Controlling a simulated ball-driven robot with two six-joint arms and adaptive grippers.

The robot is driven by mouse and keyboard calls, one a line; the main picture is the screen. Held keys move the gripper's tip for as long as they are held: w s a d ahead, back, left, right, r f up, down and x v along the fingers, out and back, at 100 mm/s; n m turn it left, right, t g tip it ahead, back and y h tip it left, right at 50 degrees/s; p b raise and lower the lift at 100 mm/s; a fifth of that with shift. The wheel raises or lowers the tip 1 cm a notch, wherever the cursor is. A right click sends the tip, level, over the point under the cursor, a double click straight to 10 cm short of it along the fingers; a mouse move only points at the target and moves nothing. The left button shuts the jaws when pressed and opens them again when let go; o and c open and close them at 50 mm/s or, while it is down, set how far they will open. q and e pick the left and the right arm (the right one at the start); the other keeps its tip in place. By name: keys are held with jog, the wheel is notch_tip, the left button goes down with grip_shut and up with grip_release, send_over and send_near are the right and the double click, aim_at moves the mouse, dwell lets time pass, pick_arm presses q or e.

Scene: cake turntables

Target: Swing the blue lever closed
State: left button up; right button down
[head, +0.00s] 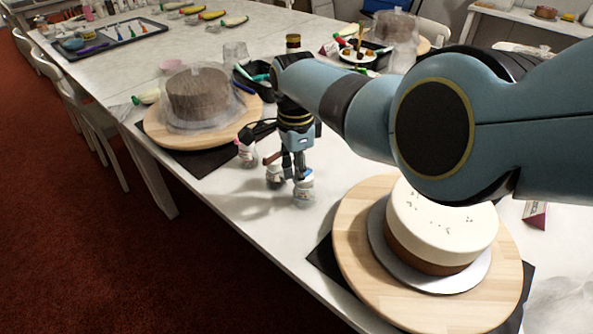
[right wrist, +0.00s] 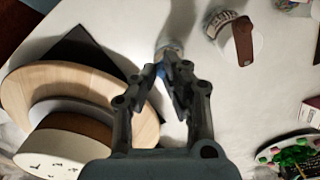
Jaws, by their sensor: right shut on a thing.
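My right gripper (head: 298,170) points down over the table, at the top of a small pale jar (head: 304,190) with blue on it. In the right wrist view my right gripper (right wrist: 171,76) has its fingertips closed on a small blue part at the jar (right wrist: 170,47). The blue part looks like the blue lever, but it is mostly hidden by the fingers and its angle cannot be told. A second small jar (head: 274,176) and a third with a pink top (head: 246,152) stand to the left in the head view. My left gripper is not in view.
A cream-topped cake (head: 440,225) stands on a wooden turntable (head: 360,245) to the right of the jars. A wrapped cake (head: 197,95) sits on another turntable (head: 160,133) behind. A dark tray (head: 110,38) lies far left. The table's front edge is close to the jars.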

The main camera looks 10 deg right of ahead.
jog(key=c, duration=1.4)
grip_release()
jog(key=shift+r, duration=3.7)
jog(key=shift+w, duration=0.1)
